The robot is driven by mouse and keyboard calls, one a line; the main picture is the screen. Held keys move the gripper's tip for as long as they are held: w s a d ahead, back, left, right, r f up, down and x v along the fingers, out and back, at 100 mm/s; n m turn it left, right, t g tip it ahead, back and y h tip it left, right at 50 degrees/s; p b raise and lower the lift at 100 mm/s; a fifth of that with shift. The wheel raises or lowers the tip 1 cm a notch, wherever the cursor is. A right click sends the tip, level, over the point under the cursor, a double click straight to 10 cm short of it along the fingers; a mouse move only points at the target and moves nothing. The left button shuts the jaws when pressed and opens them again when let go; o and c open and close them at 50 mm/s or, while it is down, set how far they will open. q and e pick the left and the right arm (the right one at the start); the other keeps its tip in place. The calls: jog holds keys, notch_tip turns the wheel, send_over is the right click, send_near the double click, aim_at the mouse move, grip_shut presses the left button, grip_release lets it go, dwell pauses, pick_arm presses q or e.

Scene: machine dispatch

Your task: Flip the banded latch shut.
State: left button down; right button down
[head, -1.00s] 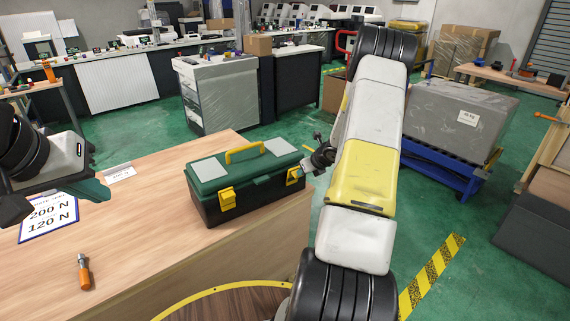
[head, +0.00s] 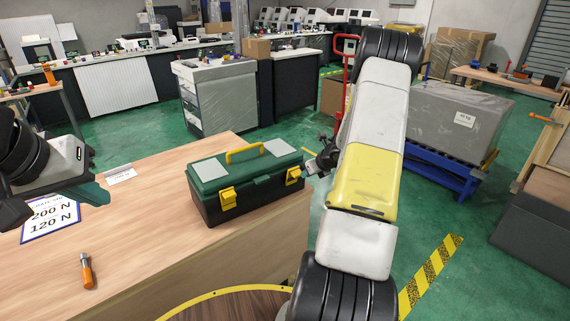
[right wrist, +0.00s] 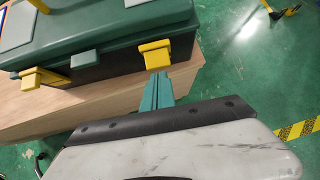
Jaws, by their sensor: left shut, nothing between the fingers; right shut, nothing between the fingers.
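A toolbox with a green lid (head: 236,169) and black body stands on the wooden bench, lid down. Its front carries two yellow latches, a left one (head: 228,198) and a right one (head: 293,176). In the right wrist view the left latch (right wrist: 40,78) and right latch (right wrist: 155,52) both show; I cannot make out a band on either. My right gripper (right wrist: 158,78) is shut and empty, its teal fingertips just below the right latch; contact is unclear. In the head view it is beside the box's right end, partly hidden. My left gripper (head: 100,194) is shut and empty at far left.
An orange-handled tool (head: 86,270) lies on the bench (head: 150,235) at front left. A sign reading 200 N and 120 N (head: 52,217) lies under my left gripper. A small white label (head: 121,175) stands behind.

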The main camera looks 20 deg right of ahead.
jog(key=w+r+v, duration=0.1)
jog(key=v, duration=0.9)
jog(key=shift+w+a+r, duration=0.1)
jog(key=shift+r, duration=0.05)
